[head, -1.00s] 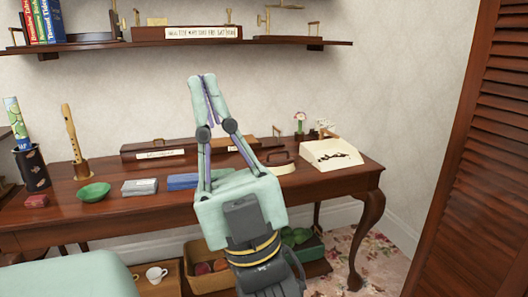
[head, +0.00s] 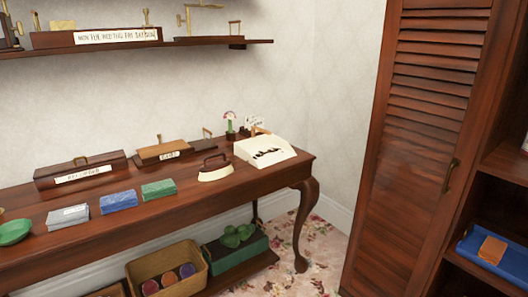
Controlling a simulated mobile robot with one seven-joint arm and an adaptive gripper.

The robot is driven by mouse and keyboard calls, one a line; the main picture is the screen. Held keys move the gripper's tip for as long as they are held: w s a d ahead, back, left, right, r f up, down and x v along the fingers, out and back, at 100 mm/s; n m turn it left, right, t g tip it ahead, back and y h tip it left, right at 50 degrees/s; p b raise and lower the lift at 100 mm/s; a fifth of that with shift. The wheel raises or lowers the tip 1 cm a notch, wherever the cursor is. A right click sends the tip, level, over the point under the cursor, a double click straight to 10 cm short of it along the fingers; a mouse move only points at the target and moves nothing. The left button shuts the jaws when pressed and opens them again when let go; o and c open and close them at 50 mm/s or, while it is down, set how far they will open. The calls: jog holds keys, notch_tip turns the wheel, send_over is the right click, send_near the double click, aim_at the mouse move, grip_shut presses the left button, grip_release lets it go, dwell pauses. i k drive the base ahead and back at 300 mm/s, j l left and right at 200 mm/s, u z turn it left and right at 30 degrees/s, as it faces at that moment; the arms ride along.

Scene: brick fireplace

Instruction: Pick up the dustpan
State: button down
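A cream, wedge-shaped pan with dark bits on its top (head: 268,151) sits at the right end of the wooden table (head: 238,197). It may be the dustpan, but I cannot tell for sure. A blue tray-like thing (head: 488,262) with an orange-brown block on it lies on a shelf at the far right, partly cut off by the picture edge; its kind is also unclear. My gripper is not in view.
A cream-based thing with a dark handle (head: 216,172) stands left of the pan, and a small flower (head: 230,126) behind it. Labelled boxes, small blocks and a green bowl (head: 14,232) line the table. A louvered door (head: 425,130) stands right, with patterned floor before it.

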aim_at(246, 148)
jog(key=i+l+u, duration=0.3)
jog(key=i+l, duration=0.5)
jog(key=i, duration=0.2)
jog(key=i+l+u, duration=0.3)
jog(key=i+l, duration=0.6)
jog(key=l, duration=0.1)
